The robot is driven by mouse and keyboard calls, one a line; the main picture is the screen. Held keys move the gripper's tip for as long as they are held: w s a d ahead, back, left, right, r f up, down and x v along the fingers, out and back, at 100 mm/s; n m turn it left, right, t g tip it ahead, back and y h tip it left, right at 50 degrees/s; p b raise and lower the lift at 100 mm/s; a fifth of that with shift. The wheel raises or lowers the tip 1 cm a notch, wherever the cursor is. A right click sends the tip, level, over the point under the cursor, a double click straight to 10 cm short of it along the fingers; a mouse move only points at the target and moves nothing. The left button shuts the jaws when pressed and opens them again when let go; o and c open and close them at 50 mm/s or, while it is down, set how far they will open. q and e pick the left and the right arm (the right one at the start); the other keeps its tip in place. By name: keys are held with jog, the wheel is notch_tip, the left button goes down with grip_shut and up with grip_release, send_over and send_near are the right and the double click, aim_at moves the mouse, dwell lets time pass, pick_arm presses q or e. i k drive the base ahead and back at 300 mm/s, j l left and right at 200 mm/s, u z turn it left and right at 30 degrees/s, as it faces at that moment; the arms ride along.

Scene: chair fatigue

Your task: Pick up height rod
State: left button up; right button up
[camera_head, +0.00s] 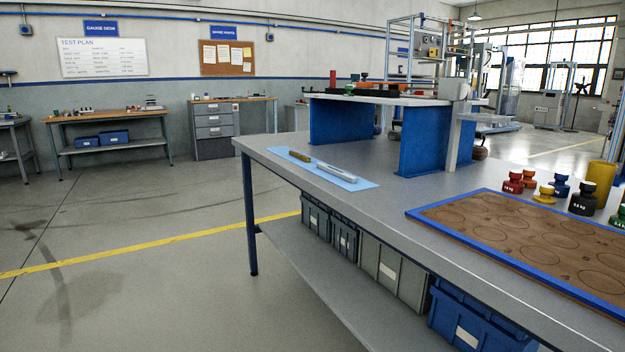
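A light blue mat (308,169) lies near the far left end of the grey workbench (390,200). On it lie two slim pieces in a line: a short brass-coloured bar (299,156) and a longer silver rod (337,172) nearer to me. Both lie flat. I cannot tell for certain which one is the height rod. Neither of my grippers is in view, and nothing is seen touching the pieces.
A blue-framed brown board (470,213) with ring marks lies at the bench's right front. Coloured weights (513,182) and a yellow cylinder (599,183) stand behind it. A blue-legged stand (425,140) rises behind the mat. Open floor lies left of the bench.

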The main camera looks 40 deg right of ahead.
aim_at(342, 174)
jog(key=i+l+z, duration=0.25)
jog(key=z, duration=0.15)
jog(key=i+z, duration=0.8)
jog(key=i+l, duration=0.05)
